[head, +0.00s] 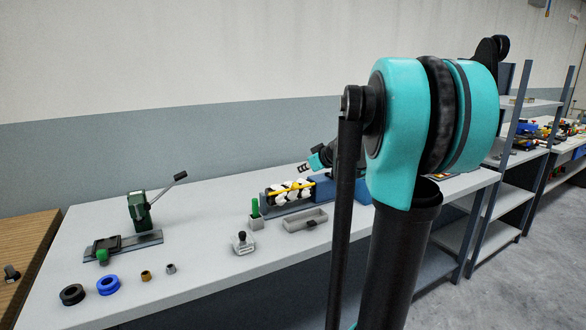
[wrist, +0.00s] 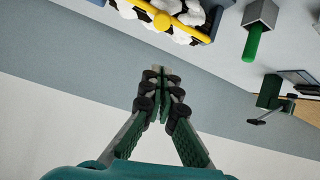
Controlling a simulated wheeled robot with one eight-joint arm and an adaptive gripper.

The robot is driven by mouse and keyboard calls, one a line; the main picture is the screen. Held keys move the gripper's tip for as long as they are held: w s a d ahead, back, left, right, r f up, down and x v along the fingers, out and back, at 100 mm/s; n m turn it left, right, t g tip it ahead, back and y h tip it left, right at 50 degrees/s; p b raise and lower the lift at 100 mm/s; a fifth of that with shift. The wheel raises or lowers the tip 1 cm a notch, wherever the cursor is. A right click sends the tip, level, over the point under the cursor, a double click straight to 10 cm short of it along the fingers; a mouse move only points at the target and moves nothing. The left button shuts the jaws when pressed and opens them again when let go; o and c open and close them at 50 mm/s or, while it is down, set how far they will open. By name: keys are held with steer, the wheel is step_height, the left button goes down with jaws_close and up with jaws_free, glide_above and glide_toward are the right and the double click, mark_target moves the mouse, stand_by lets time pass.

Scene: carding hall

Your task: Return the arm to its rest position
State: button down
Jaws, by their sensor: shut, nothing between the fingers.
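My gripper (wrist: 161,76) is shut and empty in the wrist view, its green-padded fingers meeting at the tips. In the head view the small teal and dark gripper (head: 304,168) is raised above the back of the workbench (head: 200,240), partly behind my own arm. My arm's teal joint and black links fill the right middle of the head view and hide part of the bench. The gripper touches nothing that I can see.
A blue machine with white rolls and a yellow bar (head: 290,191) stands below the gripper. Beside it are a green-handled tool in a holder (head: 255,222) and a grey tray (head: 305,222). A green lever press (head: 140,212) and several rings lie left. Shelves (head: 480,215) stand right.

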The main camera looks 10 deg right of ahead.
steer(key=s+f+m+g+h, duration=0.1)
steer(key=s+f+m+g, duration=0.1)
steer(key=s+f, duration=0.6)
steer(key=s+a+f+m+g+h, duration=0.1)
steer(key=s+f+m+g+h, duration=0.1)
steer(key=s+f, duration=0.7)
steer(key=s+a+f+m+g+h, duration=0.1)
steer(key=s+f, duration=0.7)
steer(key=s, duration=0.9)
steer(key=shift+s+a+f+m+g+h, duration=0.25)
steer(key=shift+f+m+g+h, duration=0.15)
steer(key=shift+m+g, duration=0.4)
